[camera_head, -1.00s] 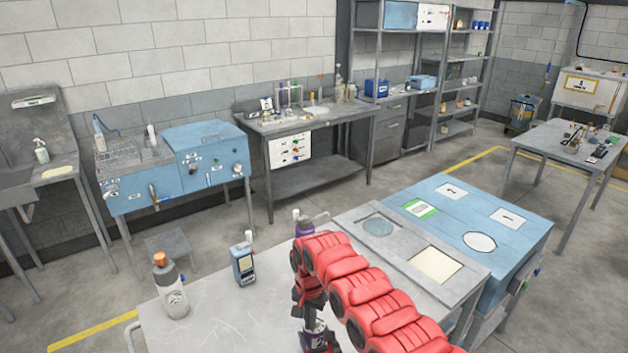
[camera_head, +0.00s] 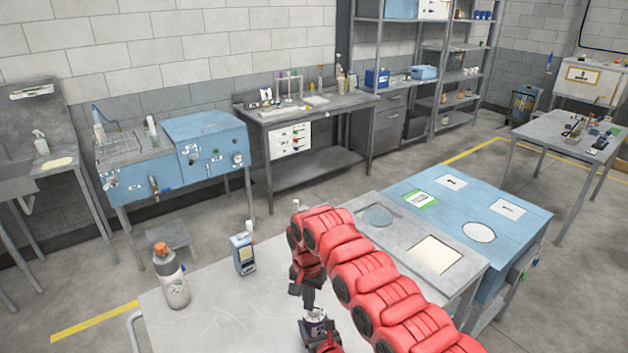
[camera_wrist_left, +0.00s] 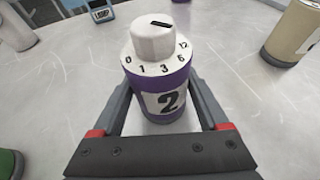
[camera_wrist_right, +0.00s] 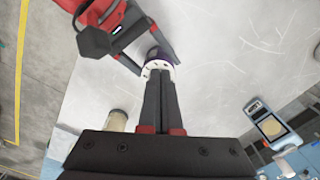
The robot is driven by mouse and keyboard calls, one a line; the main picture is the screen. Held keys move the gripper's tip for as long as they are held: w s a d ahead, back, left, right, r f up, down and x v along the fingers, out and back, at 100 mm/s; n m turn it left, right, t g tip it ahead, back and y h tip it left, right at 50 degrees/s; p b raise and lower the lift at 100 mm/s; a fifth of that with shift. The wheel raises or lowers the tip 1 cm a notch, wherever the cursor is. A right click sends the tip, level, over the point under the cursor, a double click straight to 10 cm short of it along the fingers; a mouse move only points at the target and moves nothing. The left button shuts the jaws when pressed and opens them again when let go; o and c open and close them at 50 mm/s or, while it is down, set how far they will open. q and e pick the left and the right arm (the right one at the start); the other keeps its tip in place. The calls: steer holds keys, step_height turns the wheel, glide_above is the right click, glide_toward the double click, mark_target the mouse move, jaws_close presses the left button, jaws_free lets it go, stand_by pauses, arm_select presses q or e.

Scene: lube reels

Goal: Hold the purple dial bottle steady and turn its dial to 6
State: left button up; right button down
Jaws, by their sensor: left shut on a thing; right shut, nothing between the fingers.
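The purple dial bottle (camera_head: 316,325) stands upright on the pale tabletop (camera_head: 225,315). In the left wrist view, the bottle (camera_wrist_left: 170,103) has a label "2" and a white dial (camera_wrist_left: 155,50) marked 0, 1, 3, 6, 12. A black slot lies on the knob's top; which number it points to is unclear. My left gripper (camera_wrist_left: 160,115) is shut on the bottle's body from both sides. My right gripper (camera_wrist_right: 160,78) is shut and empty, pointing down above the bottle. Its fingers hide part of the dial in the right wrist view. No right finger touches the knob in the left wrist view.
A grey bottle with an orange cap (camera_head: 170,280) and a blue meter (camera_head: 243,255) stand left on the table. A beige container (camera_wrist_left: 295,35) stands near the purple bottle. A green object (camera_wrist_left: 8,163) shows at the edge. A blue cabinet (camera_head: 470,205) stands to the right.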

steer(key=shift+r, duration=0.85)
arm_select(q)
steer(key=o, duration=1.6)
steer(key=shift+c, duration=0.2)
steer(key=shift+s, duration=0.1)
